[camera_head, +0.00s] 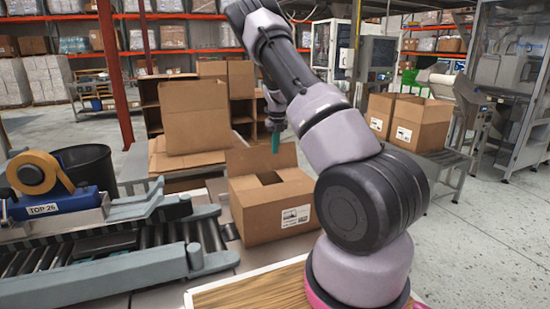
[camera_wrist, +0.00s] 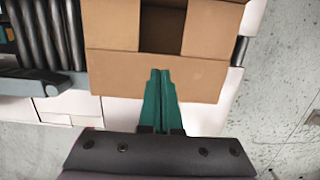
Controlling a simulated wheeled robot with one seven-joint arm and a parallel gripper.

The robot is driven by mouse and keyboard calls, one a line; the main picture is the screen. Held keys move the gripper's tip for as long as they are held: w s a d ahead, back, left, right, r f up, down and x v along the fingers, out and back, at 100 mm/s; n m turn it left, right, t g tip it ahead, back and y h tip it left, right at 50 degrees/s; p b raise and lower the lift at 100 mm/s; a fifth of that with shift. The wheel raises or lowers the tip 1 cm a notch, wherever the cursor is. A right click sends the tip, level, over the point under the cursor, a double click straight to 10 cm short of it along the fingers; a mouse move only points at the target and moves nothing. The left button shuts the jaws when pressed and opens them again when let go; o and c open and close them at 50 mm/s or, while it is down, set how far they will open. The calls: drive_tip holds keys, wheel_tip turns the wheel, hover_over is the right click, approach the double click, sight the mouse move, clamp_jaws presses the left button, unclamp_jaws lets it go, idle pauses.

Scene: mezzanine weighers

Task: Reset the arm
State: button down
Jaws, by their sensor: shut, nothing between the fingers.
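My arm rises in the middle of the head view and bends over to the left at the top. In the wrist view the green fingers of my gripper (camera_wrist: 160,76) are together and empty. The same box (camera_wrist: 150,72) fills the top of that view, past the fingertips. The far part of its inside is hidden.
A roller conveyor with a tape machine (camera_head: 60,205) stands at left, with a black bin (camera_head: 85,168) behind. An upright cardboard piece (camera_head: 196,118) is behind the box. Open floor (camera_head: 480,250) lies right.

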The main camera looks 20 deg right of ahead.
drive_tip(key=s+a+r+n+t+y, duration=0.15)
drive_tip(key=s+a+r+n, duration=0.35)
drive_tip(key=s+r+n, duration=0.6)
drive_tip(key=s+a+r+n+t+y, duration=0.15)
drive_tip(key=s+a+r+n, duration=0.5)
drive_tip(key=r, duration=0.85)
drive_tip(key=s+a+r+n+t, duration=0.1)
drive_tip(key=s+a+r+n, duration=0.1)
drive_tip(key=s+n, duration=0.5)
drive_tip(key=s+a+r+n+t+h, duration=0.1)
drive_tip(key=s+n, duration=0.6)
drive_tip(key=s, duration=0.9)
drive_tip(key=shift+a+r+n+t, duration=0.3)
drive_tip(key=shift+a+r+n, duration=0.05)
drive_tip(key=shift+a+r, duration=0.2)
drive_tip(key=shift+d, duration=0.1)
